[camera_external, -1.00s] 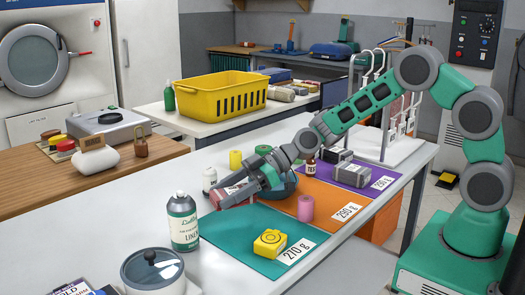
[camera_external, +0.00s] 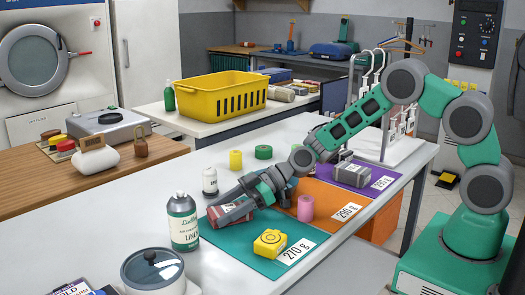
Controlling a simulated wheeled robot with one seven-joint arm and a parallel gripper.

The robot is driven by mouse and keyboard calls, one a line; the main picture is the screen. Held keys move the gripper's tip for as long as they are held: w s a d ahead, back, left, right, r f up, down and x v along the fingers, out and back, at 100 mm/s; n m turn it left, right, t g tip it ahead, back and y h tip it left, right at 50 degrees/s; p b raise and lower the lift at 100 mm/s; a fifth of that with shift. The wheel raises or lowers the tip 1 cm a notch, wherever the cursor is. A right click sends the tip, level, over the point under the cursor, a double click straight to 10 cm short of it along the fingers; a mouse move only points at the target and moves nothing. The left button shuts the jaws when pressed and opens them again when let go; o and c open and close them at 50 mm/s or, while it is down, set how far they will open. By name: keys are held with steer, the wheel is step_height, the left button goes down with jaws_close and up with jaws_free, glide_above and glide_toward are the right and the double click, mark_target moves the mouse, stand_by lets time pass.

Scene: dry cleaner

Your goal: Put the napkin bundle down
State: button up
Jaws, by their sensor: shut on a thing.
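The napkin bundle (camera_external: 229,216), a reddish and grey roll, is between the fingers of my gripper (camera_external: 240,203). My gripper is shut on it and reaches down from the right, partly covering it. The bundle is at the back left of the teal mat (camera_external: 228,241), low over it or touching it; I cannot tell which. The mat carries a 270 g label (camera_external: 296,251) and a yellow tape measure (camera_external: 269,243) at its front right.
A pink spool (camera_external: 305,208) stands on the orange mat (camera_external: 337,197). A purple mat (camera_external: 376,171) holds a grey bundle (camera_external: 349,176). The teal mat's middle is clear.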

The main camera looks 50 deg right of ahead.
steer(key=shift+f, duration=0.15)
steer(key=o, duration=1.4)
steer(key=shift+r+p, duration=0.55)
steer(key=v, duration=1.2)
steer(key=shift+s+r+b, duration=0.1)
steer(key=shift+b, duration=0.25)
